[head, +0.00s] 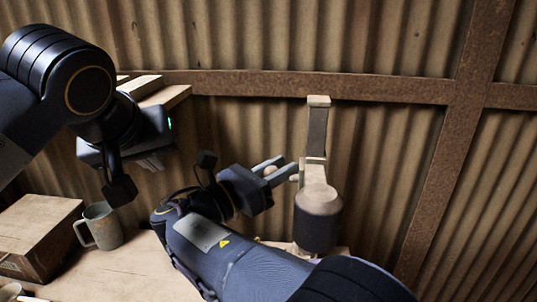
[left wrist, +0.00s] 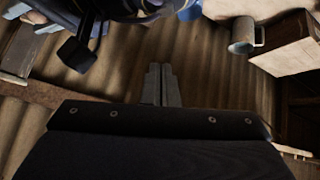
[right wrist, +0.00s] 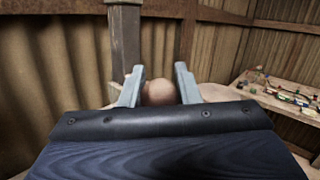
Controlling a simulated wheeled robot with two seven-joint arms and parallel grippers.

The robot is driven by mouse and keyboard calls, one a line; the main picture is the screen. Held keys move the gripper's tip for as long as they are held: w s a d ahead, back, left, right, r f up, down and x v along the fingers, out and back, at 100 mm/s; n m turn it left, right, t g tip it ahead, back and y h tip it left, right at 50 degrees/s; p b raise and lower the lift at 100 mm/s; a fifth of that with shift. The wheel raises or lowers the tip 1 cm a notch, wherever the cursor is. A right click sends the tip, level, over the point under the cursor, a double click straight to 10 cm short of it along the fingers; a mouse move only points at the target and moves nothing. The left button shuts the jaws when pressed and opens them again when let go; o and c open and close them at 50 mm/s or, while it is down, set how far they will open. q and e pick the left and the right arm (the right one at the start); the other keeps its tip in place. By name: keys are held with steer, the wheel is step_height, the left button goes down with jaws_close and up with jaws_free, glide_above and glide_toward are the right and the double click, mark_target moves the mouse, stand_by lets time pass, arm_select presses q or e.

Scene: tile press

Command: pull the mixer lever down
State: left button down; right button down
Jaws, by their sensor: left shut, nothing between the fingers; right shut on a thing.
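The mixer (head: 318,215) stands right of centre in the head view, with a dark cylindrical body and an upright grey post (head: 317,130) above it. The post also shows in the right wrist view (right wrist: 125,45). My right gripper (head: 278,170) is at the mixer's left side, shut on the round brown knob of the mixer lever (right wrist: 158,92). The rest of the lever is mostly hidden by the gripper. My left gripper (head: 152,163) is shut and empty, raised above the table at the left; its fingers are together in the left wrist view (left wrist: 160,85).
A grey mug (head: 105,226) and a cardboard box (head: 35,232) stand on the wooden table (head: 105,275) below my left gripper. A wooden ledge (head: 165,96) is behind my left arm. A corrugated wall with rusty beams stands close behind the mixer.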

arm_select(q)
steer(key=d+r+m+t+h, duration=0.1)
steer(key=d+r, duration=0.2)
steer(key=d, duration=0.5)
steer(key=d+r+m+h, duration=0.15)
steer(key=d+r, duration=0.25)
steer(key=d, duration=0.4)
arm_select(e)
steer(key=shift+f, duration=0.1)
arm_select(q)
glide_above(269, 169)
steer(key=w, duration=0.2)
step_height(269, 169, down, 7)
steer(key=shift+s+a+f+m+y, duration=0.1)
steer(key=shift+s+f+m+y, duration=0.1)
steer(key=shift+s+f, duration=0.3)
steer(key=shift+s+f+m+y, duration=0.15)
steer(key=shift+s+f, duration=0.15)
steer(key=shift+f, duration=0.35)
steer(key=shift+s+f, duration=0.2)
steer(key=shift+f, duration=0.2)
